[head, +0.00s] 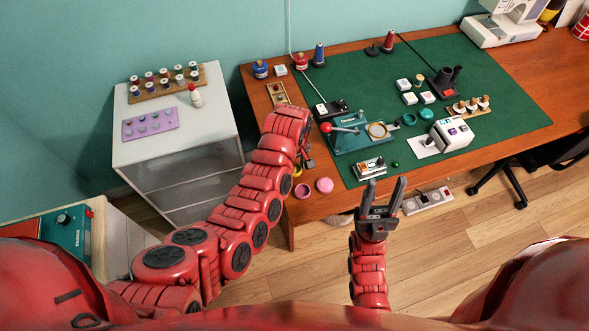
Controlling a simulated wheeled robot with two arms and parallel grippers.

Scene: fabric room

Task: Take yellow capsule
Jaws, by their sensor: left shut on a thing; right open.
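The yellow capsule (297,170) shows as a small yellow piece at the front left of the desk, mostly hidden by my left arm. My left gripper (307,163) is at the capsule and shut on it; the fingers are small in view and partly covered by the wrist. My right gripper (386,184) is open and empty, with its fingers pointing up the picture, near the front edge of the green mat (475,155).
A teal press with a red-knobbed lever (352,133) stands behind. A white cabinet (178,151) stands left.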

